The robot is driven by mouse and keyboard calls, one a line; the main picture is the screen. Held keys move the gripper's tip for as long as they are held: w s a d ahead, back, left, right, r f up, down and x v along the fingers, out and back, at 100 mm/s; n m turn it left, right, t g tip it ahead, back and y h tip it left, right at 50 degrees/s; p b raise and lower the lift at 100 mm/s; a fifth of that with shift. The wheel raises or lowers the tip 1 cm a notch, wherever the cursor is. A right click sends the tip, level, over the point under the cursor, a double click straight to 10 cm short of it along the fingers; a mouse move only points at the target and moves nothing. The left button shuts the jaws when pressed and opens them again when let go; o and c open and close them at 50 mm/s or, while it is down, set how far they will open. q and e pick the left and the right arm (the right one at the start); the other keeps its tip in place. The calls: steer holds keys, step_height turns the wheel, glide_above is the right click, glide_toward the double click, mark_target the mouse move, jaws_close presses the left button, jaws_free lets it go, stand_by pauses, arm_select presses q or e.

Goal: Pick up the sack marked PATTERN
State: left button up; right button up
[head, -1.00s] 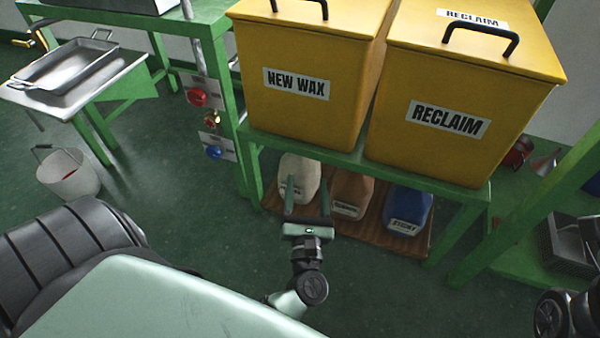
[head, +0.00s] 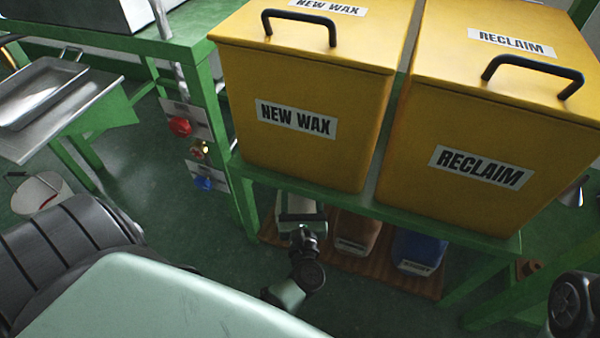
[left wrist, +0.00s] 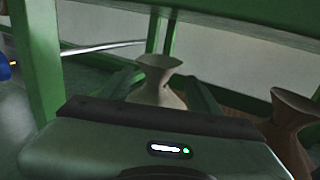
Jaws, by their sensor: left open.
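A cream sack (head: 300,204) stands on a low wooden board under the green bench, left of a brown sack (head: 357,232) and a blue sack (head: 417,250). Their labels are too small or too covered to read now. My left gripper (head: 300,212) is open at the cream sack and hides much of it. In the left wrist view, the cream sack (left wrist: 160,88) stands upright with a pinched neck and flared top, between the two green fingers of my left gripper (left wrist: 166,80). I cannot tell whether they touch it.
The yellow NEW WAX bin (head: 300,120) and RECLAIM bin (head: 480,170) stand on the green bench (head: 400,210) above the sacks. A bench leg (head: 235,200) with red and blue valves is close on the left. The brown sack (left wrist: 292,125) is close on the right.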

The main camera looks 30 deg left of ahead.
arm_select(q)
steer(key=b+x, duration=0.1)
steer(key=x, duration=0.4)
steer(key=shift+a+b, duration=0.15)
steer(key=shift+b, duration=0.25)
jaws_close()
steer(key=shift+r, duration=0.15)
